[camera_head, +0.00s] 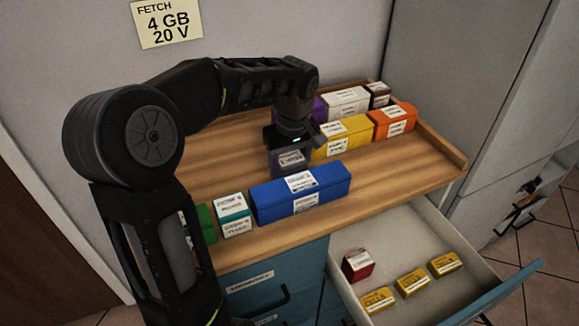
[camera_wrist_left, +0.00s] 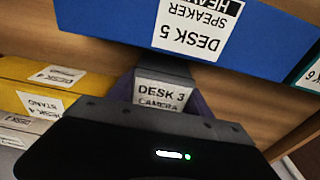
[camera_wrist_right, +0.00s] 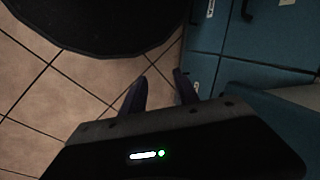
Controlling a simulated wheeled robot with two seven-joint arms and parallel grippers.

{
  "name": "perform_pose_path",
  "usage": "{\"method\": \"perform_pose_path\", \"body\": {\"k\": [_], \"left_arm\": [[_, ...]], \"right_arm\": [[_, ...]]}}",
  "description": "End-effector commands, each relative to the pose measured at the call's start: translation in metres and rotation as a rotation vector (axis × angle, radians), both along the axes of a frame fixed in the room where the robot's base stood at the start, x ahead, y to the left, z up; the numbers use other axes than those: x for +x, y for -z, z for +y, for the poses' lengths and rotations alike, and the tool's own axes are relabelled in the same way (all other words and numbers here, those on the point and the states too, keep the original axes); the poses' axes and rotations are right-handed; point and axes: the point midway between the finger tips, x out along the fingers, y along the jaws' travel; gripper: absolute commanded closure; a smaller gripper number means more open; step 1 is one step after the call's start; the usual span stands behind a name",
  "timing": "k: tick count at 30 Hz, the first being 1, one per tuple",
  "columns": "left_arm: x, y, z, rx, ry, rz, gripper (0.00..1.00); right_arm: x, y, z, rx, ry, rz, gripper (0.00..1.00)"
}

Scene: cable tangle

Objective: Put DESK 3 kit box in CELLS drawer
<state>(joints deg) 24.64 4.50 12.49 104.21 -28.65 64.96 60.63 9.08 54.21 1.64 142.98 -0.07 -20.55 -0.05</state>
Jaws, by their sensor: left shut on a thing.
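The DESK 3 kit box (camera_head: 291,159) is a small grey box with a white label, on the wooden top behind the blue box. Its label also shows in the left wrist view (camera_wrist_left: 162,94). My left gripper (camera_head: 290,143) reaches down over it and is shut on it. I cannot tell whether the box touches the wood. An open drawer (camera_head: 398,240) with a pale inside and teal front holds a red box (camera_head: 357,265) and several small yellow boxes (camera_head: 411,282). Its name is not readable. My right gripper (camera_wrist_right: 160,92) has its fingers apart, empty, above the floor.
A long blue DESK 5 box (camera_head: 301,192) lies just in front. Yellow (camera_head: 343,138), orange (camera_head: 392,122), white and purple boxes stand behind and right. Teal-white (camera_head: 233,215) and green boxes are at the left.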

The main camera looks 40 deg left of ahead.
Motion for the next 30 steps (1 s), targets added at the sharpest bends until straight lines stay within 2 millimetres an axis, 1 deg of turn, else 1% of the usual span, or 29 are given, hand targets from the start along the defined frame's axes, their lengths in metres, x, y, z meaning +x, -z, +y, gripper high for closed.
{"method": "perform_pose_path", "body": {"k": [5, 8, 11, 18, 21, 24, 30], "left_arm": [[0.000, -0.005, 0.000, 0.000, 0.000, -0.001, 0.93], [0.001, -0.016, 0.000, 0.000, -0.002, -0.004, 0.93], [0.001, -0.033, 0.000, 0.001, -0.001, -0.005, 0.93], [0.001, -0.079, 0.000, 0.000, -0.001, -0.004, 0.93], [0.001, -0.093, 0.000, 0.000, 0.000, -0.001, 0.93], [0.000, -0.099, 0.000, 0.000, 0.000, -0.001, 0.93], [0.000, -0.101, 0.000, 0.000, 0.000, 0.000, 0.93]], "right_arm": [[0.000, 0.000, 0.000, 0.000, 0.000, 0.000, 0.64], [0.000, -0.001, 0.000, 0.000, 0.000, 0.000, 0.64], [0.000, -0.002, 0.000, 0.000, 0.000, 0.000, 0.64], [0.000, -0.005, 0.000, 0.000, 0.000, 0.000, 0.64], [0.000, -0.006, 0.000, 0.000, 0.000, 0.000, 0.64], [0.000, -0.007, 0.000, 0.000, 0.000, 0.000, 0.64], [0.000, -0.006, 0.000, 0.000, 0.000, 0.000, 0.64]]}}
